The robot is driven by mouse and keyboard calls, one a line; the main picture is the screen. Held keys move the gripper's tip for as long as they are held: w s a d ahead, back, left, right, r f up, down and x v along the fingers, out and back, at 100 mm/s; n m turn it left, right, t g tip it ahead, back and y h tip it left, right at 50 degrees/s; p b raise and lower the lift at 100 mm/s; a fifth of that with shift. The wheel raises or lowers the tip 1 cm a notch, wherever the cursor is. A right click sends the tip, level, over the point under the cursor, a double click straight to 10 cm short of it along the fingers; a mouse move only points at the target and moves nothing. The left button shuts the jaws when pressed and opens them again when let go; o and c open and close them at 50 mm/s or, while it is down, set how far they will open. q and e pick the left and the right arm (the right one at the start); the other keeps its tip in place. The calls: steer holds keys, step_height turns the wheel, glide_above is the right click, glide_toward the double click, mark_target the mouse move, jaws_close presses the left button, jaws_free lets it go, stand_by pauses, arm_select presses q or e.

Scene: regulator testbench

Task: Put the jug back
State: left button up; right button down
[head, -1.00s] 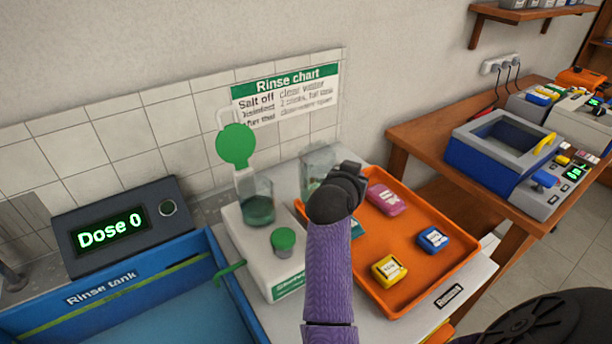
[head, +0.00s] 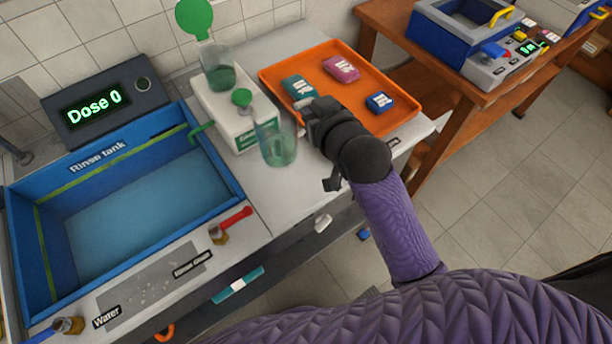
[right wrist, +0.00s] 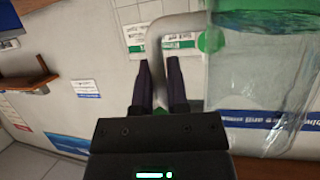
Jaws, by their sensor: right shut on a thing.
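The clear jug (head: 277,148) is upright or nearly so, at the front right of the white dispenser. My right gripper (head: 309,118) is shut on its handle, at the jug's right. In the right wrist view the loop handle (right wrist: 172,42) passes between the two fingers (right wrist: 160,88). The jug's clear wall and a water line (right wrist: 262,55) fill the right of that view. I cannot tell whether the jug's base touches the white counter (head: 262,190). My left gripper is not in view.
The white dispenser (head: 222,108) with a green-tinted vessel (head: 219,75) stands behind the jug. An orange tray (head: 350,55) holds teal, pink and blue blocks behind my gripper. The blue rinse tank (head: 225,178) is at left. The display (head: 95,108) reads Dose 0.

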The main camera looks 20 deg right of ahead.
step_height(320, 180, down, 10)
steer(key=b, duration=0.4)
steer(key=shift+a, duration=0.1)
steer(key=shift+w+r, duration=0.1)
steer(key=c, duration=0.6)
jaws_free()
steer(key=shift+c, duration=0.2)
